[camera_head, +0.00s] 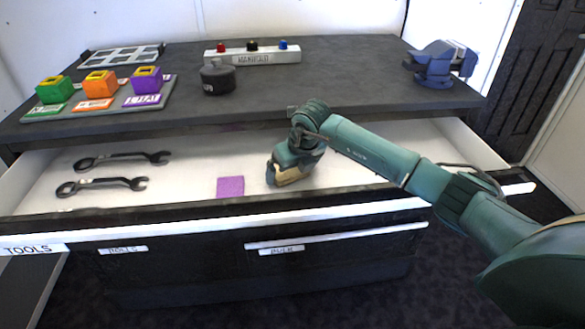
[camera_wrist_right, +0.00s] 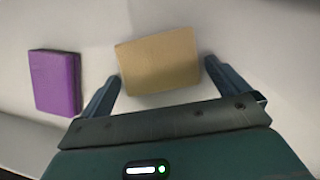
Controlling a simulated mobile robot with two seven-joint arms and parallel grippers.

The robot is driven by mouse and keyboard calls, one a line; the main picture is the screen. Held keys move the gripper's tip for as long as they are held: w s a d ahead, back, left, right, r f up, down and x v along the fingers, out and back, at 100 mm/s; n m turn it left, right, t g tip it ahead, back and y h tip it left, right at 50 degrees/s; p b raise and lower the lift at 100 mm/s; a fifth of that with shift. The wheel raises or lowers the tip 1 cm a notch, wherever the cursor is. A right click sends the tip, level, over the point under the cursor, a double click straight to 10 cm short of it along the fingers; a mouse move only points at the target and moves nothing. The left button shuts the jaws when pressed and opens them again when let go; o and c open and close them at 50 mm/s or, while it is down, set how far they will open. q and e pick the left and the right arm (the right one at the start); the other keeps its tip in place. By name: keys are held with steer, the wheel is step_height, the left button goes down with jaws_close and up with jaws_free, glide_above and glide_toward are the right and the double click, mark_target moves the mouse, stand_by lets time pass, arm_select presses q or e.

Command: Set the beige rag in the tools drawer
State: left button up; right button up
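The beige rag (camera_head: 293,175) is at the tools drawer (camera_head: 120,198), low over or on its pale floor, under my right gripper (camera_head: 282,174). In the right wrist view the beige rag (camera_wrist_right: 158,60) lies between the two spread fingers of my right gripper (camera_wrist_right: 162,72). The left finger is at or very near the rag's edge, and a narrow gap shows at the right finger. Whether the rag touches the drawer floor is hard to tell. The tools drawer is pulled open, with a TOOLS label on its front. My left gripper is not in view.
A purple block-like cloth (camera_head: 230,187) lies in the drawer left of my right gripper. Two dark wrenches (camera_head: 103,185) lie farther left. The black worktop (camera_head: 330,75) overhangs the drawer's back. Bare drawer floor shows between the wrenches and the purple cloth.

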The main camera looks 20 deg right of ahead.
steer(key=shift+r, duration=0.25)
steer(key=shift+s+r, duration=0.15)
steer(key=shift+r, duration=0.2)
arm_select(q)
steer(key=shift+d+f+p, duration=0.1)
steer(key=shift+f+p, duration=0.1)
steer(key=shift+p, duration=0.15)
arm_select(e)
steer(key=v, duration=1.1)
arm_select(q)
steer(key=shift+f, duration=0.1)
